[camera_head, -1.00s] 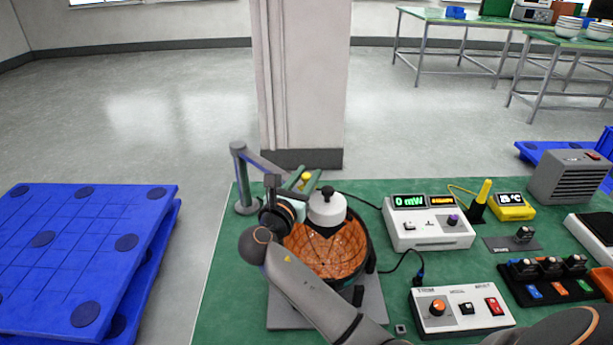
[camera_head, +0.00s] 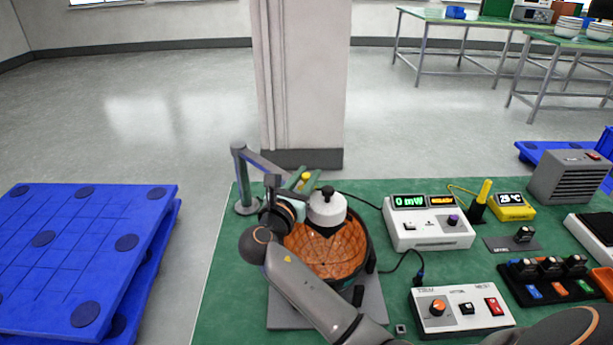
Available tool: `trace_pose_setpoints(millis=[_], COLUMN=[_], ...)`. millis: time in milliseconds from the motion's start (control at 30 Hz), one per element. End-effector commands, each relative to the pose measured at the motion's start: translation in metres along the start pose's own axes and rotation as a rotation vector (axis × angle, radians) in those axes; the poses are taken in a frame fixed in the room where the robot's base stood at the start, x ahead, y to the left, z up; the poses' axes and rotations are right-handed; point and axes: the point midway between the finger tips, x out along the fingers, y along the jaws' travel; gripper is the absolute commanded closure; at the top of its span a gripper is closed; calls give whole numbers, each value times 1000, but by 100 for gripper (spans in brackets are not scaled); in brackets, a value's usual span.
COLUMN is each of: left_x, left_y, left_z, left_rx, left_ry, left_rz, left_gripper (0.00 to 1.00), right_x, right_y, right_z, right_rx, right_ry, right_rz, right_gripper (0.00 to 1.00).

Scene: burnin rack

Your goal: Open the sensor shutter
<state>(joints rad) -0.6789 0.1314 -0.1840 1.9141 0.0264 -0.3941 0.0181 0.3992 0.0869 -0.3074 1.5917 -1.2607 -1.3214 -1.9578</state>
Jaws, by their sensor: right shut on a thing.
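My right gripper (camera_head: 291,187) is at the far end of my arm, beside the post with the grey arm at the back left of the green table. It is shut on a small yellow knob (camera_head: 306,176), which shows between or just behind the fingers. The contact is small and partly hidden. A white cylinder with a black top knob (camera_head: 326,210) stands over an orange, dark-rimmed bowl (camera_head: 318,256) just right of my wrist. I cannot make out the shutter's own plate. The power meter (camera_head: 428,228) reads 0 mW in green. My left gripper is not in view.
The grey post (camera_head: 242,180) stands close to my gripper. A white control box (camera_head: 458,309) with an orange knob is at front right. A yellow temperature display (camera_head: 512,206) and grey heater (camera_head: 570,176) stand farther right. Blue pallets (camera_head: 80,250) lie left of the table.

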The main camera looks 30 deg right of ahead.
Motion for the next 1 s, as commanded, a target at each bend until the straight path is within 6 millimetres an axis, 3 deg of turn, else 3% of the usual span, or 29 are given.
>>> trace_pose_setpoints(millis=[467, 1000], left_x=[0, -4], left_y=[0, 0], left_z=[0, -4], left_rx=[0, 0], left_ry=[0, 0], left_rz=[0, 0], left_gripper=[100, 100], right_x=[1, 21], right_y=[2, 50], right_z=[0, 0], right_rx=[-1, 1], right_ry=[0, 0], right_rz=[-1, -2], right_gripper=[100, 100])
